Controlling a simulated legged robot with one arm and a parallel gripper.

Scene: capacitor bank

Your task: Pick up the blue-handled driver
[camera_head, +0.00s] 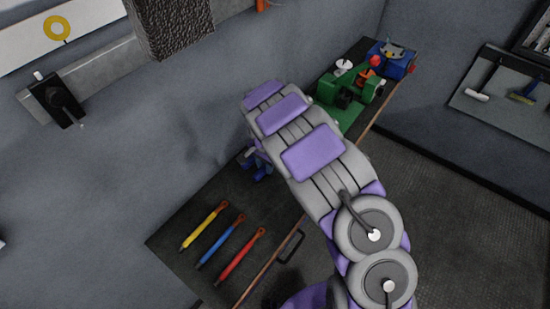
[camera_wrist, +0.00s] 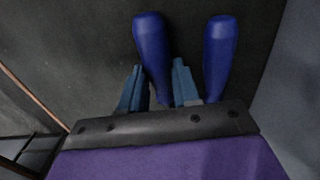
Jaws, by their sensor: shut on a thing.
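In the wrist view, my gripper (camera_wrist: 158,64) has one finger on each side of a dark blue handle (camera_wrist: 151,42) and is shut on it. The handle's rounded end sticks out beyond the fingertips. Its lower part is hidden behind my gripper, so its shaft or tip does not show. A second, similar dark blue handle (camera_wrist: 220,50) stands just right of the fingers, apart from them. In the head view, my arm covers most of the gripper. Small blue parts (camera_head: 262,173) show beside the arm above the dark bench, too small to tell apart.
Yellow (camera_head: 203,226), blue (camera_head: 222,242) and red (camera_head: 241,255) tools with orange ends lie on the dark bench (camera_head: 165,240). A green device (camera_head: 340,92) and a blue one (camera_head: 392,58) stand at its far end. A grey wall runs along the left.

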